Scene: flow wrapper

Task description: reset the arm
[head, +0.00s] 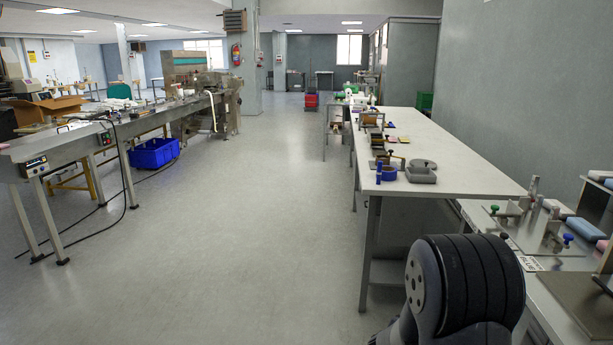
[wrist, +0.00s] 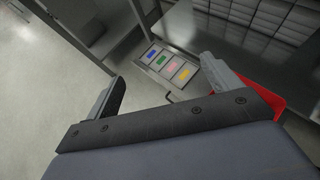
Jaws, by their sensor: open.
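My gripper (wrist: 160,95) shows in the wrist view with its two fingers spread wide apart. It is open and nothing sits between the fingers. In the head view only a dark, rounded joint of my arm (head: 465,285) shows at the lower right, and the gripper itself is out of that view.
In the wrist view, a panel with blue, green, pink and yellow patches (wrist: 168,66) lies beyond the fingers, and a red object (wrist: 268,100) is by the right finger. A white table (head: 450,160) stands right, a conveyor line (head: 75,145) left. The aisle floor (head: 260,220) is clear.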

